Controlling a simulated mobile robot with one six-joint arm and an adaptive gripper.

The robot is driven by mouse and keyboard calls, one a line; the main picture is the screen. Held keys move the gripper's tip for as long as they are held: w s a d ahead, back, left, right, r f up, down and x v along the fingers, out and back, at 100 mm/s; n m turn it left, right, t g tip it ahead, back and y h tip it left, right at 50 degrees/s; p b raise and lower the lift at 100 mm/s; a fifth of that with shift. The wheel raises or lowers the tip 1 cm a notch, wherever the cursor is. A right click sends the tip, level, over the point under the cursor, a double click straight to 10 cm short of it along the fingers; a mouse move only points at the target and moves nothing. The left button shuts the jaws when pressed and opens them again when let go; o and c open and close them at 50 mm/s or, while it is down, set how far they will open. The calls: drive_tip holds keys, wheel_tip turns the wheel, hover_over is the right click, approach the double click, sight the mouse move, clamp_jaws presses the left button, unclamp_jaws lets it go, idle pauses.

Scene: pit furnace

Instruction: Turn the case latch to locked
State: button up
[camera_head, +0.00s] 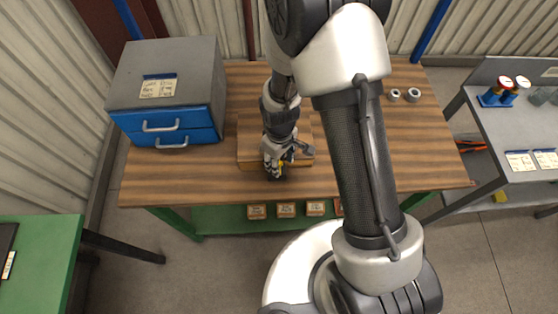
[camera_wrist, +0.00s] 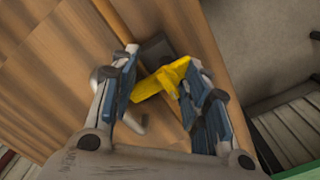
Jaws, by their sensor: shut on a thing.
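The case is a wooden box (camera_head: 248,152) on the striped workbench, partly hidden by my arm. Its latch is a yellow lever (camera_wrist: 163,82) on a dark base plate (camera_wrist: 153,50) at the front edge of the case. My gripper (camera_wrist: 158,85) is at the latch, with its blue-padded fingers on either side of the yellow lever. It is shut on the lever. In the head view my gripper (camera_head: 277,168) points down at the case's front edge, and only a bit of yellow shows there. A light metal handle lies beside the left finger in the wrist view.
A grey cabinet with blue drawers (camera_head: 165,127) stands on the bench at left. Two metal rings (camera_head: 413,92) lie at the back right. Several small boxes (camera_head: 286,210) sit on the shelf below. A grey side table (camera_head: 525,125) stands at right.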

drive_tip(key=shift+w, duration=0.35)
drive_tip(key=o, duration=1)
drive_tip(key=shift+r, duration=0.1)
drive_tip(key=shift+s+r, duration=0.15)
drive_tip(key=shift+r, duration=3.8)
